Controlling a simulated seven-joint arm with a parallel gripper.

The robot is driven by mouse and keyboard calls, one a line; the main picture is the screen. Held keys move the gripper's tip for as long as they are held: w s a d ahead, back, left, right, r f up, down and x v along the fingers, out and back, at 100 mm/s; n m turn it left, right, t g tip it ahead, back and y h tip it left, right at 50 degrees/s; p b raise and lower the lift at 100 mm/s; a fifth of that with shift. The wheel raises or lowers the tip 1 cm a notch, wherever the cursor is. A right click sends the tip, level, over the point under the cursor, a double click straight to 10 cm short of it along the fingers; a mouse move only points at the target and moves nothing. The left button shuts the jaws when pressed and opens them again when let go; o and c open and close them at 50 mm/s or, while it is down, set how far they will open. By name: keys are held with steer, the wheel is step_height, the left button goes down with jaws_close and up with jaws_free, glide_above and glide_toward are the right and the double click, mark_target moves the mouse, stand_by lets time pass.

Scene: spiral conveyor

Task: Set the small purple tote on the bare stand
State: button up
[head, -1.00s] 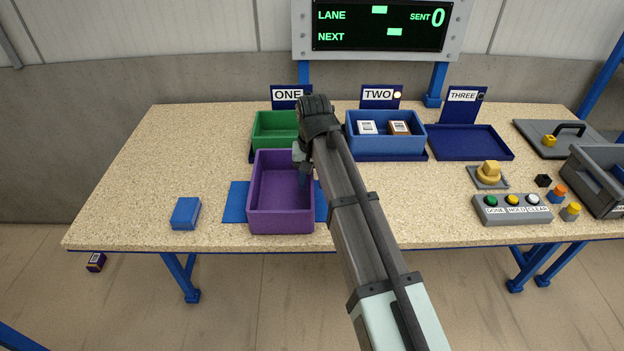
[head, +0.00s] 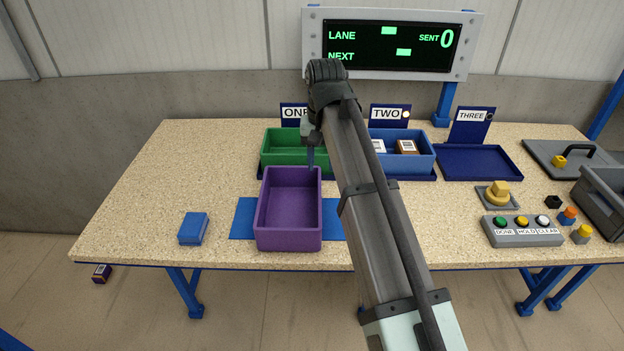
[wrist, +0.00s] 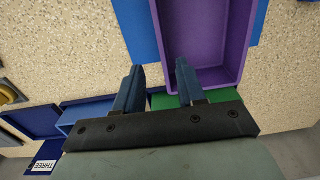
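The purple tote (head: 290,241) stands upright and empty on a blue mat (head: 243,220) at the front of the table. The bare stand is the empty navy tray (head: 478,163) under the THREE sign (head: 472,117), at the right back. My gripper (head: 310,158) is above the tote's far right corner, pointing down. In the wrist view my gripper (wrist: 158,67) has its fingers apart with nothing held. One finger overlaps the purple tote (wrist: 205,30) and the other lies outside its side wall. The bare stand also shows there (wrist: 32,120).
A green tote (head: 280,158) stands at ONE. A blue tote (head: 420,165) with small boxes stands at TWO. A blue block (head: 193,228) lies at left. A button panel (head: 522,231), a yellow knob (head: 497,192) and a grey bin (head: 603,200) occupy the right side.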

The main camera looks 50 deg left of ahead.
stand_by(0.4)
steer(key=n+t, duration=0.1)
steer(key=n, duration=0.1)
glide_toward(260, 196)
steer(key=shift+y, duration=0.3)
steer(key=s+d, duration=0.1)
steer(key=d, duration=0.1)
steer(key=s+d, duration=0.4)
steer(key=shift+d+f, duration=0.15)
steer(key=shift+w+a+f+m+t+y, duration=0.4)
steer(key=shift+w+a+f, duration=0.75)
steer(key=shift+f, duration=0.85)
steer(key=shift+w+a+f+m+t+y, duration=0.35)
steer(key=shift+w+a+f, duration=0.75)
steer(key=shift+f, duration=0.85)
steer(key=shift+w+a+f+m+t+y, duration=0.25)
steer(key=shift+w+a+f+t+y, duration=0.2)
steer(key=shift+w+a+f, duration=1.15)
steer(key=shift+s+d+f, duration=0.35)
steer(key=shift+s, duration=0.25)
steer(key=shift+c, duration=0.2)
jaws_close()
